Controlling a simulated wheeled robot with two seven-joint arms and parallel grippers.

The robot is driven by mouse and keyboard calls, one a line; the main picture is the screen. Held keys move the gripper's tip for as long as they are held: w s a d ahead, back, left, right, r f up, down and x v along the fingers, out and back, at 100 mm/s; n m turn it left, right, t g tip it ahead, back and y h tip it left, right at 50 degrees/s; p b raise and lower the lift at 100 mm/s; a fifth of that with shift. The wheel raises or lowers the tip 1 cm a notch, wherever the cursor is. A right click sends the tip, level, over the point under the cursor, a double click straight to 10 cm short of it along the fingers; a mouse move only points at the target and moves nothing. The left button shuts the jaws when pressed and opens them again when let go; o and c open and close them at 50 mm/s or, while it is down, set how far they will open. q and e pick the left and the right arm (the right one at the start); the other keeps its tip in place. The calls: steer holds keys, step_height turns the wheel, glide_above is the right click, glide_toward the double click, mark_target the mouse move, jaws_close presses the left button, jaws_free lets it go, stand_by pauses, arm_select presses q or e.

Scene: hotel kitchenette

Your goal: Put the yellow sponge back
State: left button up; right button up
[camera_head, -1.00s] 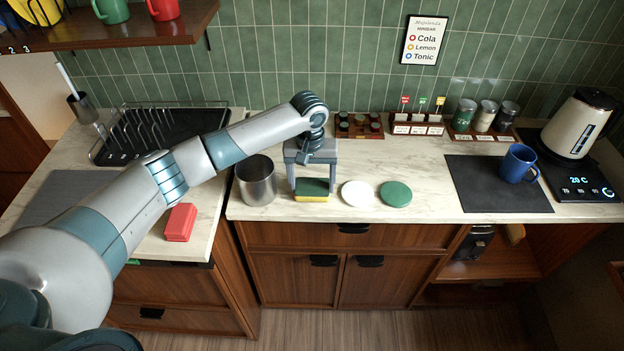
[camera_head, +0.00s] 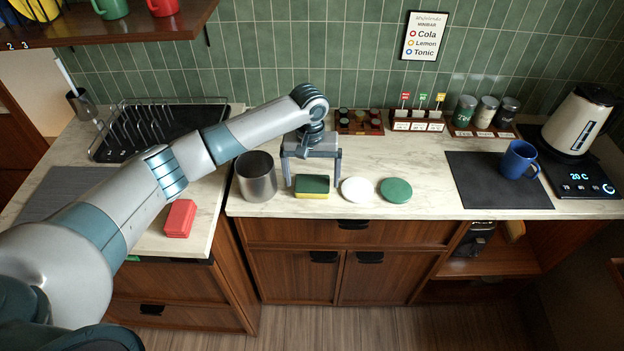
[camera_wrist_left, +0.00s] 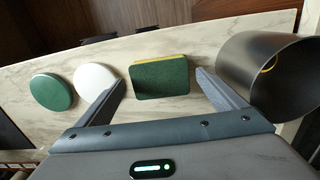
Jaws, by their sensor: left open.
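The yellow sponge (camera_head: 311,187) lies on the front edge of the marble counter, with a dark green top and a yellow side showing. It also shows in the left wrist view (camera_wrist_left: 160,78). My left gripper (camera_head: 312,182) is open just behind and above the sponge. In the left wrist view its two fingers (camera_wrist_left: 160,98) stand apart, one to either side of the sponge, and neither visibly touches it. Whether the fingertips are level with the sponge I cannot tell. My right gripper is not in view.
A metal canister (camera_head: 256,180) stands close left of the gripper. A white disc (camera_head: 357,190) and a green disc (camera_head: 396,190) lie right of the sponge. A red block (camera_head: 180,218) lies on the left counter near a black dish rack (camera_head: 150,135). A blue mug (camera_head: 518,160) stands on a dark mat.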

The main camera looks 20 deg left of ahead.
mark_target(311, 184)
arm_select(q)
step_height(311, 184, up, 11)
steer(key=b, duration=0.3)
steer(key=shift+a+r, duration=0.15)
stand_by(0.3)
steer(key=shift+s, duration=0.15)
